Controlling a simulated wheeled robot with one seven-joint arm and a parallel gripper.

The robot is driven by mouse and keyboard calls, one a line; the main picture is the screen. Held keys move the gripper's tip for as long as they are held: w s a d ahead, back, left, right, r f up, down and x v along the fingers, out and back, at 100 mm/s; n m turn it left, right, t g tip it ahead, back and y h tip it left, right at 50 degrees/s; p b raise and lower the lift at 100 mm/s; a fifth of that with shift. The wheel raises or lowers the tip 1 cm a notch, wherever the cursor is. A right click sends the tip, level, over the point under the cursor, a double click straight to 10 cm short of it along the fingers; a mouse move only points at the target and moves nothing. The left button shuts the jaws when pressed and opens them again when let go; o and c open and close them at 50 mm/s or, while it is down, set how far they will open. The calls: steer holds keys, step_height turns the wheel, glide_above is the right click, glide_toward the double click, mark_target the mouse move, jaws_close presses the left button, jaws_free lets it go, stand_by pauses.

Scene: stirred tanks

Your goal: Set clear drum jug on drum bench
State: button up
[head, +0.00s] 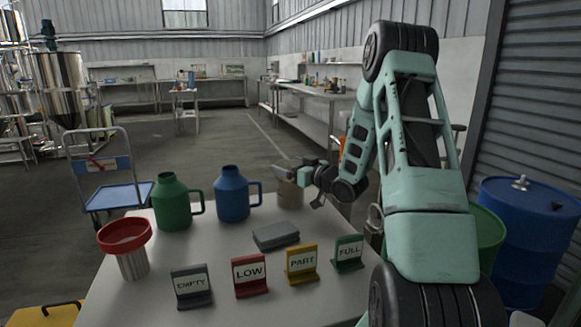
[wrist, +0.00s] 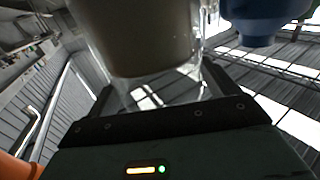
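The clear jug (head: 291,194) stands at the back right of the grey table (head: 215,262), with brownish-grey contents showing through its wall. My gripper (head: 298,171) is at the jug's upper part and hides some of it. In the wrist view the clear jug (wrist: 145,45) fills the upper middle, right in front of my gripper's palm. Its clear wall shows around the dull contents. The fingertips and any contact with the jug are not clear, so I cannot tell whether my gripper is closed on it. I cannot tell which surface is the drum bench.
A blue jug (head: 233,194) and a green jug (head: 174,203) stand left of the clear jug. A red funnel (head: 124,235), a grey block (head: 276,236) and several label stands (head: 250,274) are nearer. Blue (head: 527,240) and green (head: 487,232) drums stand right; a cart (head: 118,196) is left.

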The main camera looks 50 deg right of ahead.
steer(key=shift+r, duration=0.15)
steer(key=shift+s, duration=0.25)
steer(key=s, duration=1.1)
steer(key=shift+s+a, duration=0.15)
steer(key=shift+s, duration=0.1)
